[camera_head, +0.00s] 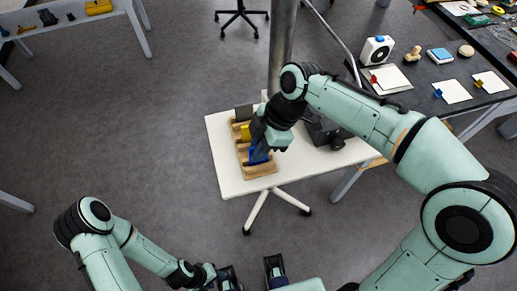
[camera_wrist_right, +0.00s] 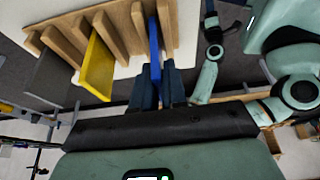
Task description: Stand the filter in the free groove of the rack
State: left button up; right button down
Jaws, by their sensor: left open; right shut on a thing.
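The wooden rack (camera_head: 262,171) stands on the small white table; its slats also show in the right wrist view (camera_wrist_right: 107,30). A yellow filter (camera_head: 246,131) and a dark grey filter (camera_head: 243,112) stand in its grooves, both visible in the right wrist view. My right gripper (camera_wrist_right: 158,82) is shut on the blue filter (camera_wrist_right: 154,42), at the near end of the rack. The blue filter (camera_head: 257,156) lines up between the end slats; I cannot tell whether it touches the groove bottom. My left gripper (camera_head: 251,272) is open and empty, away from the table.
The white table (camera_head: 230,187) has bare room left of and in front of the rack. A black device (camera_head: 325,132) stands to the rack's right, beneath my right arm. A metal pole (camera_head: 282,45) rises behind the table. A dark bench (camera_head: 440,75) with several items is at upper right.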

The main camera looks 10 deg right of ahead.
jog(key=shift+f, duration=0.4)
jog(key=shift+f, duration=0.1)
jog(key=c, duration=1.2)
grip_release()
jog(key=shift+o, duration=0.2)
jog(key=p+v, duration=0.2)
jog(key=v, duration=1)
